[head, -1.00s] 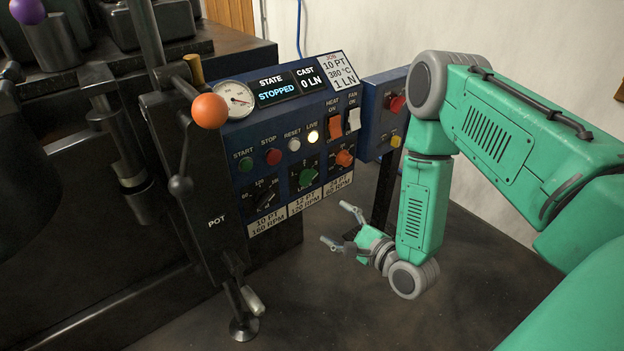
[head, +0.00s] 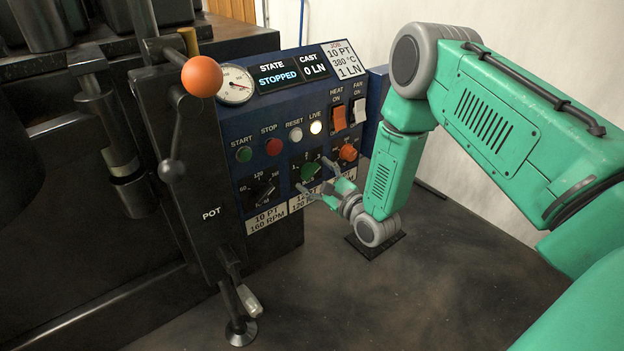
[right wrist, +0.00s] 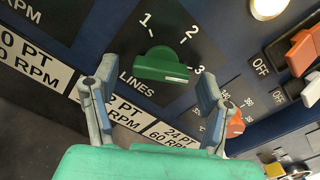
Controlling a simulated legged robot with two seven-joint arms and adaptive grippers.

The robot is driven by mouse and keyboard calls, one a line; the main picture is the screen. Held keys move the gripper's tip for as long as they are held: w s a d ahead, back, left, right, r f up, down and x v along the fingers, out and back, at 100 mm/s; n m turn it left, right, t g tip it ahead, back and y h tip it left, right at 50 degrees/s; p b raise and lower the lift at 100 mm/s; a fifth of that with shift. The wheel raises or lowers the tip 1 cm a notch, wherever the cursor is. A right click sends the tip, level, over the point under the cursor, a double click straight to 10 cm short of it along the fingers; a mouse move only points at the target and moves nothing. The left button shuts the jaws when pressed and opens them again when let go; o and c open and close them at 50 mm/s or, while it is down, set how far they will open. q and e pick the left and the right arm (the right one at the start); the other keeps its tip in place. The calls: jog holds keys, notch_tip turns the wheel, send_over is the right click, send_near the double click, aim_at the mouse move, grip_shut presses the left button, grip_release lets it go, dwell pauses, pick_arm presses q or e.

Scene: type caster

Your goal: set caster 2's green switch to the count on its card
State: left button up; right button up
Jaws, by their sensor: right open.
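The green switch (head: 310,172) sits on the blue control panel, with LINES and the numbers 1, 2 and 3 around it. In the right wrist view the green knob (right wrist: 160,65) has a white mark at its right end, on the side of the 3. The job card (head: 346,60) at the panel's top right reads 10 PT, 380 °C, 1 LN. My right gripper (head: 312,174) is open in front of the switch. In the right wrist view its fingers (right wrist: 155,75) stand on either side of the knob, apparently not touching it. My left gripper is out of view.
Black (head: 263,192) and orange (head: 348,152) dials flank the switch. START, STOP (head: 274,146) and RESET buttons sit above, with HEAT and FAN rockers (head: 359,108) to the right. The orange-knobbed lever (head: 202,76) stands left. The screen (head: 291,74) reads STOPPED, 0 LN.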

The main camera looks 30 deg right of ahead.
jog(key=shift+w, duration=0.6)
jog(key=c, duration=1.2)
jog(key=shift+o, duration=0.2)
jog(key=shift+a, duration=0.1)
